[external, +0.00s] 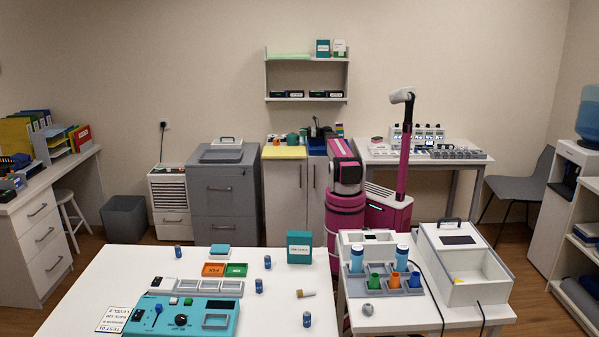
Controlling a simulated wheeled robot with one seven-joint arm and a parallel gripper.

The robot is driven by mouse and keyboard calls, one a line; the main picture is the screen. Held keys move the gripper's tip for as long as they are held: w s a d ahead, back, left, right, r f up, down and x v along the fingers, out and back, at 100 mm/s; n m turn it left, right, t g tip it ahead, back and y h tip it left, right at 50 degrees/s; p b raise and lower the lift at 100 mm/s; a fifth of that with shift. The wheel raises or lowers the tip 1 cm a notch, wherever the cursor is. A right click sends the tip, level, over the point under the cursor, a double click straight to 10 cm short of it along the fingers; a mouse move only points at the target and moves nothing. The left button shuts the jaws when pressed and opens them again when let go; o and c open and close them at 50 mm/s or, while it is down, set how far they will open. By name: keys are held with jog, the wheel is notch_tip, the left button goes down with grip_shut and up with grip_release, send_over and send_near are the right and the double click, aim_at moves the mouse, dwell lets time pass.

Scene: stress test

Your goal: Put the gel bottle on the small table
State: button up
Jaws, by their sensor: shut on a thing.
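My pink arm rises between the back cabinet and the front tables, and its upper links lean toward the back counter. I cannot make out my gripper or what it holds; the arm's links seem to hide it. I cannot tell for certain which thing is the gel bottle. Two blue-and-white bottles, one on the left (357,259) and one on the right (402,257), stand upright in a grey rack on the white table at the front right (367,322). This table is narrower than the white table at the front left (88,291).
The front-left table bears a teal device (182,318), several small blue vials, trays and a teal box (299,247). The back counter has a yellow mat (284,153) and small items.

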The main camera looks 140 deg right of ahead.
jog(key=shift+f, duration=1.2)
jog(key=o, duration=1.1)
jog(key=shift+f, duration=0.1)
jog(key=shift+c, duration=0.2)
jog(key=shift+o, duration=0.2)
jog(key=v, duration=1.2)
